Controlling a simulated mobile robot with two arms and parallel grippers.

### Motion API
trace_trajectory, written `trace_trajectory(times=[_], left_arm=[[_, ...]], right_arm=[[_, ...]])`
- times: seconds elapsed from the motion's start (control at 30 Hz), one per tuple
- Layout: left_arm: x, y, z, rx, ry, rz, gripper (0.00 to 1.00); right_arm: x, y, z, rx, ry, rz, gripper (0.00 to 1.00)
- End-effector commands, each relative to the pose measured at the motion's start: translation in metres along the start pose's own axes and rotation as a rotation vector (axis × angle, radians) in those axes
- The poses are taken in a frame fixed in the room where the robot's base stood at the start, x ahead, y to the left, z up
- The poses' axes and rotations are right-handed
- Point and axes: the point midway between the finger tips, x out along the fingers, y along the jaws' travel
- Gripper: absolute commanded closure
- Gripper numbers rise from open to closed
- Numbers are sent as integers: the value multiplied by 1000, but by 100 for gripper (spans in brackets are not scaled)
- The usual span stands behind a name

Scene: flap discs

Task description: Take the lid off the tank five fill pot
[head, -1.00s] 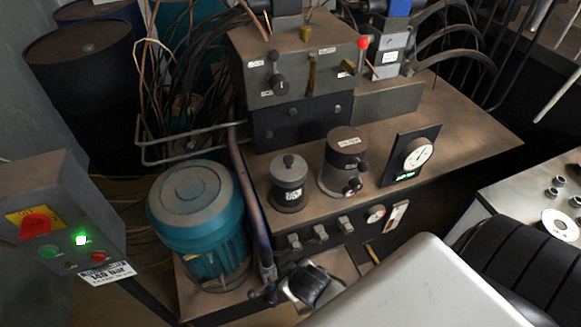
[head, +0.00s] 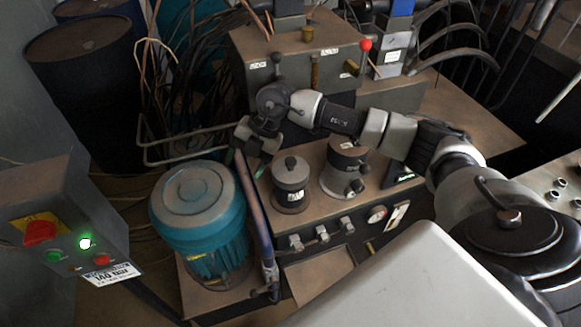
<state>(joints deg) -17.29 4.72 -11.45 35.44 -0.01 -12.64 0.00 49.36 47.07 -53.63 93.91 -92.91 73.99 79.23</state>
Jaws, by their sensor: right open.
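A small grey cylindrical pot (head: 291,196) stands on the tank top, with a label on its front. My left gripper is not in view.
A teal motor (head: 198,215) stands left of the tank. A grey valve block (head: 300,65) with levers rises behind the pots. A bent pipe (head: 252,205) runs along the tank's left edge. A control box (head: 60,225) with a lit green button is at far left.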

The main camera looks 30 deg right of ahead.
Motion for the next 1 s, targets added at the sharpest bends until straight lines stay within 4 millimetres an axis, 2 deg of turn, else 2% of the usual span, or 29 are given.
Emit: trace_trajectory(times=[0.03, 0.1, 0.2, 0.3, 0.37, 0.6, 0.77, 1.0], left_arm=[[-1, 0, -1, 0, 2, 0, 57], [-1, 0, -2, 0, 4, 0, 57], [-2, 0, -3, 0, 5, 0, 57], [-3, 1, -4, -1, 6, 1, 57], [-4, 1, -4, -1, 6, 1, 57], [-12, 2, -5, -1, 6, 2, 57], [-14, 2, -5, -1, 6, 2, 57], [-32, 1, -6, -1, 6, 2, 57]], right_arm=[[-23, -12, 21, 40, -97, -100, 37], [-48, -30, 42, 104, -206, -217, 37], [-76, -47, 61, 183, -318, -325, 37], [-89, -57, 70, 228, -377, -379, 37], [-88, -62, 74, 240, -389, -393, 37], [-57, -77, 86, 242, -390, -394, 37], [-46, -82, 89, 239, -389, -392, 37], [-18, -94, 94, 238, -386, -394, 37]])
